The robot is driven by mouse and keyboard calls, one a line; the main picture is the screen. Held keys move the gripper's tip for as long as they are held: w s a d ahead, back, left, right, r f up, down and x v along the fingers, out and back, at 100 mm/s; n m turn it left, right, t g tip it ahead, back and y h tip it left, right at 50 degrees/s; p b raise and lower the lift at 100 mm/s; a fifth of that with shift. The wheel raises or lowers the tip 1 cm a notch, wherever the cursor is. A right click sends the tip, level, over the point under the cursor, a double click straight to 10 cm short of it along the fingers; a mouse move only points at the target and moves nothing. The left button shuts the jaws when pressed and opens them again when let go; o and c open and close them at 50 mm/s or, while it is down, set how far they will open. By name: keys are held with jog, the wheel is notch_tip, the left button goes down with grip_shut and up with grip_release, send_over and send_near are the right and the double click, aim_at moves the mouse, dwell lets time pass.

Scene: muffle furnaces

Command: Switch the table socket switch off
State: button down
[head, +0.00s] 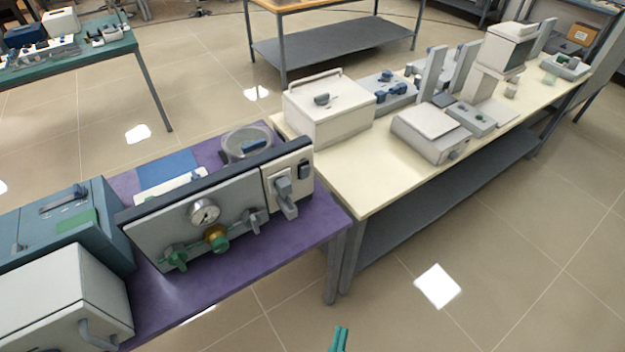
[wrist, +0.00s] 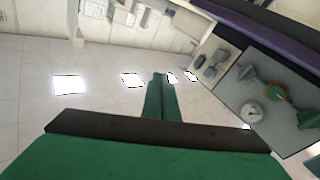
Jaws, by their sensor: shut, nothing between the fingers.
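The table socket (head: 275,195) is a pale plate at the right end of an upright panel on the purple table, with a grey plug in it. Its small dark switch (head: 304,169) is to the right of the plug; whether it is on or off cannot be told. In the wrist view the socket plate (wrist: 208,74) appears upside down, right of my fingertips, with the switch (wrist: 199,61) at its left. My gripper (head: 341,332) has green fingers, shut and empty (wrist: 160,77). It is in front of the table, apart from the socket.
The grey panel (head: 180,232) carries a pressure gauge (head: 204,212) and several valve knobs beside the socket. The purple table (head: 230,262) adjoins a cream table (head: 362,192) with a white box (head: 325,112) and instruments. The floor (head: 480,240) in front is clear.

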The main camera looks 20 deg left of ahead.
aim_at(306, 170)
jog(key=w+a+r+n+y, duration=0.3)
jog(key=w+n+y, duration=0.3)
jog(key=w+n, duration=0.1)
jog(key=w+a+r+n+y, duration=0.2)
jog(key=w+a+n+y, duration=0.25)
jog(key=w+n, duration=0.25)
jog(key=w+f+n+g+y, duration=0.1)
jog(key=w+n+g+y, duration=0.2)
jog(key=w+n+g, duration=0.4)
jog(key=w+n, duration=0.3)
jog(key=w, duration=0.3)
jog(key=shift+w+d+f+n+g, duration=0.2)
jog(key=shift+n+g, duration=0.1)
jog(key=shift+g, duration=0.1)
jog(key=shift+a+y, duration=0.15)
jog(key=shift+y, duration=0.1)
jog(key=x, duration=1.3)
jog(key=shift+w+a+r, duration=0.15)
jog(key=shift+w+a, duration=0.1)
jog(key=shift+a, duration=0.05)
jog(key=shift+w+a+r, duration=0.1)
jog(key=shift+a+r, duration=0.05)
